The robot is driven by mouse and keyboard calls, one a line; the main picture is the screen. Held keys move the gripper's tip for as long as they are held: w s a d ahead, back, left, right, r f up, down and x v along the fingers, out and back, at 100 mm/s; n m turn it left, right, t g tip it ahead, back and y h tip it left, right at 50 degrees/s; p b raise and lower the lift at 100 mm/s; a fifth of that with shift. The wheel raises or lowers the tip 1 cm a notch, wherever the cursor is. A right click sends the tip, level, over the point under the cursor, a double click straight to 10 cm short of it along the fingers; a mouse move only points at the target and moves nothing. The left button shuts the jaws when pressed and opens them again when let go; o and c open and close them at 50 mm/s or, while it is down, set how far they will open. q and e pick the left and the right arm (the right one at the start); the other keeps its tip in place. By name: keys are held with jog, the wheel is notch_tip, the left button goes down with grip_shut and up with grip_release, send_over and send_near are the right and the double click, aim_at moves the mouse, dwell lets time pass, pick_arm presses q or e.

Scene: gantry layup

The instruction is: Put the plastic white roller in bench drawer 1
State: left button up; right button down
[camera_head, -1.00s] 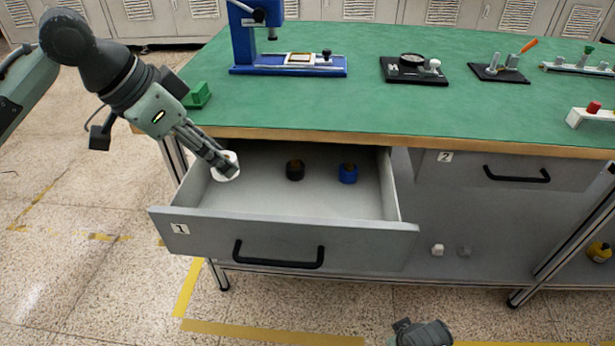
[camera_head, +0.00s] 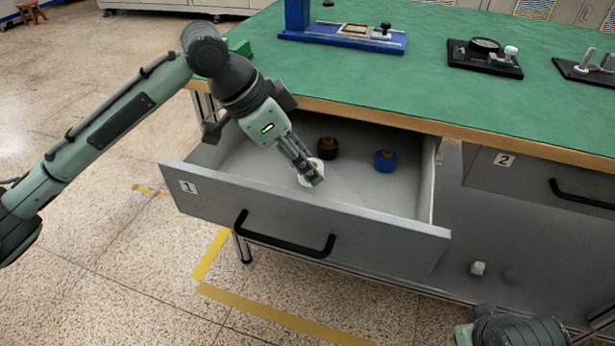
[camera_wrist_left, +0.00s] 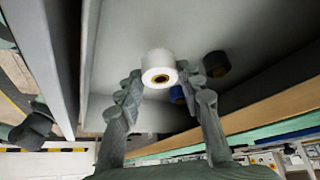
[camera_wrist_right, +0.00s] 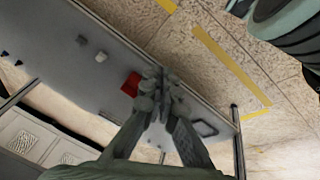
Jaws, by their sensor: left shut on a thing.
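The white roller (camera_head: 303,181), a short cylinder with a brown core, is between the fingers of my left gripper (camera_head: 317,180), inside the open bench drawer 1 (camera_head: 375,238). The fingers partly cover it in the head view. In the left wrist view the roller (camera_wrist_left: 158,62) sits between the fingertips of the left gripper (camera_wrist_left: 160,78), which is shut on it. Whether it touches the drawer floor I cannot tell. My right gripper (camera_wrist_right: 158,88) has its fingertips together and looks empty, away from the drawer; only part of that arm shows in the head view.
A black roller (camera_head: 328,148) and a blue roller (camera_head: 386,160) stand further back in the drawer. The green bench top (camera_head: 420,75) overhangs the drawer's rear. Drawer 2 (camera_head: 535,180) is shut at the right.

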aim_at(299, 172)
pick_arm(q)
jog(key=shift+f, duration=0.45)
notch_tip(299, 172, down, 3)
jog(key=shift+f+b, duration=0.1)
jog(key=shift+b, duration=0.2)
pick_arm(e)
jog(key=shift+w+a+r+t, duration=0.4)
jog(key=shift+w+a+r, duration=0.05)
jog(key=shift+w+r, duration=0.1)
jog(key=shift+s, duration=0.1)
pick_arm(q)
jog(key=o, duration=1.1)
jog(key=shift+o, duration=0.2)
pick_arm(e)
jog(key=shift+s+d+f, duration=0.1)
jog(key=shift+d+f, duration=0.05)
